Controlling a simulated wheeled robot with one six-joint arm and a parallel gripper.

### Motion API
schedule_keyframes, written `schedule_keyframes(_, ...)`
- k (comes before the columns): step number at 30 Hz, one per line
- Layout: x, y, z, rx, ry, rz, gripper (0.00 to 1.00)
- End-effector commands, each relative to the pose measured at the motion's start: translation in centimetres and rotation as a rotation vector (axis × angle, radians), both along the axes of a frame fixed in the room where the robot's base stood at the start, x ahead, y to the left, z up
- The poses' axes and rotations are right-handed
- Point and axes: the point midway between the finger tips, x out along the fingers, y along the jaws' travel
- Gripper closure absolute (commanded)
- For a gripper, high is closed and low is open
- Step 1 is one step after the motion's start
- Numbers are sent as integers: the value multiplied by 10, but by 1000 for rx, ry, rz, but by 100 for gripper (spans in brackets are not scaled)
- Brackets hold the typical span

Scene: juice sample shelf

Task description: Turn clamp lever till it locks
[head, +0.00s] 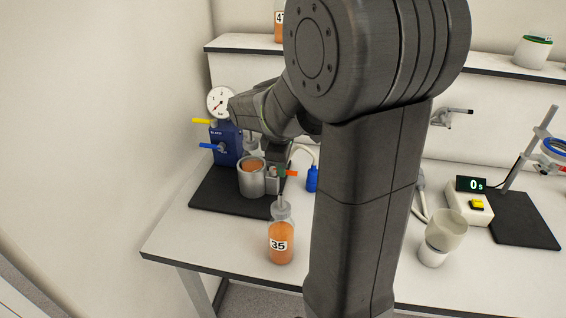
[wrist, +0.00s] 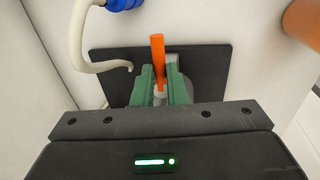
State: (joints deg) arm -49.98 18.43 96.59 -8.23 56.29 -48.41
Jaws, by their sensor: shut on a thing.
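The orange clamp lever (wrist: 158,55) stands out between the green fingers of my gripper (wrist: 160,88) in the wrist view. The fingers are shut on its lower part. In the head view, only a short end of the orange lever (head: 292,173) shows beside my gripper (head: 279,165). It points to the right, next to a grey clamp block (head: 272,184). A grey metal cup (head: 251,184) with orange juice in it stands against the clamp on a black mat (head: 217,198). My arm and fingers hide much of the clamp. I cannot tell whether it is locked.
A blue device (head: 226,146) with a dial gauge (head: 220,102), a yellow lever and a blue lever stands behind the cup. A blue fitting (head: 312,179) on a pale cable is close right.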

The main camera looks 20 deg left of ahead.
Motion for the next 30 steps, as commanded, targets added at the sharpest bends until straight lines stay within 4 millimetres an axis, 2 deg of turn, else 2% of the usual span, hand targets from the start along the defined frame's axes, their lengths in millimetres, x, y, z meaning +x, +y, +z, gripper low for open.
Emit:
schedule_keyframes(15,-11,3,1,-1,-1,-448,100)
schedule_keyframes(22,-14,5,1,0,-2,-574,100)
schedule_keyframes(30,-15,5,1,1,-2,-640,100)
